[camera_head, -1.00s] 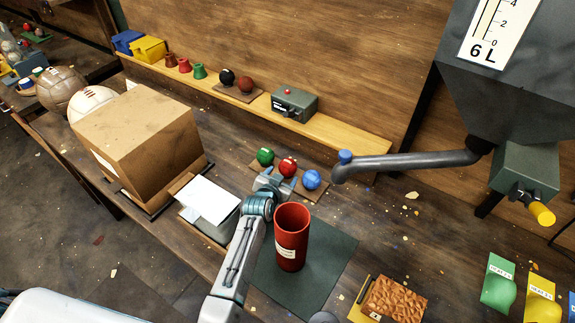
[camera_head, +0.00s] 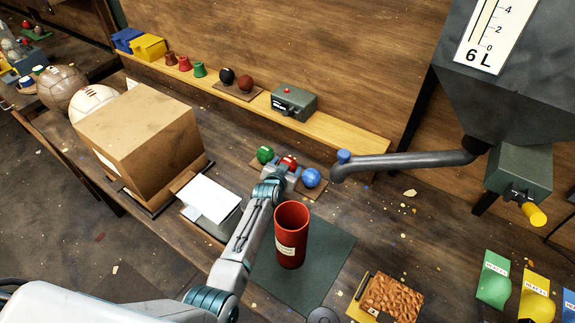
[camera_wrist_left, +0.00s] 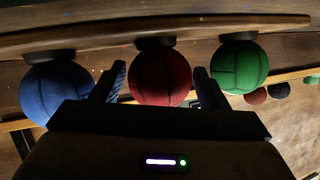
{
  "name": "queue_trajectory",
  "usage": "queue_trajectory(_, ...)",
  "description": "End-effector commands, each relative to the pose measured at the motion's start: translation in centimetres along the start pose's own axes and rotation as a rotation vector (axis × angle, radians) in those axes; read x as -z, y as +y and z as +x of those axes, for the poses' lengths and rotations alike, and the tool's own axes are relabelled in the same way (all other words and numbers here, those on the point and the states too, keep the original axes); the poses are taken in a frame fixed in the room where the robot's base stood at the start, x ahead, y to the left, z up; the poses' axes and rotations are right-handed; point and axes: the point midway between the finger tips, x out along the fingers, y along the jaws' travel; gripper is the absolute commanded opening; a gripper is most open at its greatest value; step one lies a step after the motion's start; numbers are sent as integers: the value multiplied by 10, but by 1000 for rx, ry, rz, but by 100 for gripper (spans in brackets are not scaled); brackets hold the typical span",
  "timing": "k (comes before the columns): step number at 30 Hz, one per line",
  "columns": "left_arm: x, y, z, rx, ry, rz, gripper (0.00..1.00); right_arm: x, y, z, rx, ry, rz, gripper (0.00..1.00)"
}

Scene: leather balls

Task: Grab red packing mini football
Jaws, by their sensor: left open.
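The red mini football (camera_head: 289,162) sits on a wooden strip between a green ball (camera_head: 265,155) and a blue ball (camera_head: 311,178). My left gripper (camera_head: 284,172) is open at the red ball and partly hides it in the head view. In the left wrist view the red ball (camera_wrist_left: 160,76) lies between and just beyond the two open fingers (camera_wrist_left: 158,88). The blue ball (camera_wrist_left: 57,92) is outside the left finger and the green ball (camera_wrist_left: 239,66) is outside the right finger. I cannot tell whether a finger touches the red ball.
A red cylinder (camera_head: 291,235) stands on a dark green mat (camera_head: 325,262) near my left arm. A grey pipe (camera_head: 410,161) reaches in from the right. A cardboard box (camera_head: 140,130) and a white-topped box (camera_head: 208,200) stand to the left.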

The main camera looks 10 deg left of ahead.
Motion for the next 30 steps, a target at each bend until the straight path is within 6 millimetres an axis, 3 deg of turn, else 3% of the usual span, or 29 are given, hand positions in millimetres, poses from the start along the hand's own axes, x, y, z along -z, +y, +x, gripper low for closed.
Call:
queue_trajectory(4, 0, 0, 0, 0, 0, 0, 66, 0, 0, 0, 0, 0, 0, 36)
queue_trajectory(9, 0, 0, 0, 0, 0, 0, 33, 0, 0, 0, 0, 0, 0, 36)
queue_trajectory(20, 3, 0, -1, 0, 1, 1, 33, 0, 0, 2, 0, 1, 0, 36)
queue_trajectory(30, 36, -7, -15, 0, 5, -1, 33, -1, -1, 15, 0, 0, 0, 36)
